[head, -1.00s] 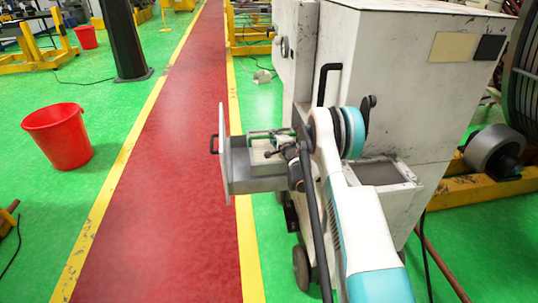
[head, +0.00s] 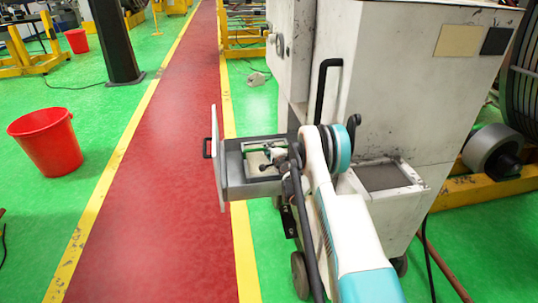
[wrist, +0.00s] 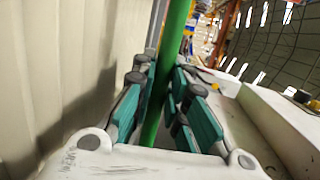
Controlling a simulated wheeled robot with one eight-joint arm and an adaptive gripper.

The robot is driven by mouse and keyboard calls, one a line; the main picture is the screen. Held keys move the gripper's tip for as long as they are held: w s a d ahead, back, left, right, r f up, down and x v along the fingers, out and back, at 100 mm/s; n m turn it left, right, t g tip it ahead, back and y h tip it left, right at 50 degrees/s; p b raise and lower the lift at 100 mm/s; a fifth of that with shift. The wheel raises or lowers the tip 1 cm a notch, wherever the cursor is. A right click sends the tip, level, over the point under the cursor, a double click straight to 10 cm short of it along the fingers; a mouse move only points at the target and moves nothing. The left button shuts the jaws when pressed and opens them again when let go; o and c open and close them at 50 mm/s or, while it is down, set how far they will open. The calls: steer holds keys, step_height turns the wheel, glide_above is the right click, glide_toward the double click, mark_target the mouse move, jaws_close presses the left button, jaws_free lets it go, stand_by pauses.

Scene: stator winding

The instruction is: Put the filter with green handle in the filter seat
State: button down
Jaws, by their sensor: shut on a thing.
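The filter (head: 256,160), a pale flat frame with a green handle, lies within the outline of an open grey drawer (head: 236,190) that looks like the filter seat. The drawer juts left from the machine. My gripper (head: 274,157) is over the drawer's right part, at the filter. In the wrist view, the teal finger pads of my gripper (wrist: 170,85) are shut on the green handle (wrist: 178,28), which runs up between them. The filter's underside is hidden, so I cannot tell whether it touches the drawer floor.
The off-white machine (head: 400,90) stands right behind my arm. The drawer's front panel (head: 217,165) rises at its left end. A red bucket (head: 47,140) stands at left on the green floor. The red walkway (head: 150,200) is clear.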

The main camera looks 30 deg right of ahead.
steer(key=shift+f, duration=0.75)
steer(key=shift+r, duration=0.1)
steer(key=c, duration=1.6)
jaws_free()
steer(key=shift+s+r, duration=0.1)
steer(key=shift+s, duration=0.3)
steer(key=p+v, duration=0.3)
steer(key=v, duration=0.8)
steer(key=shift+s+a, duration=0.1)
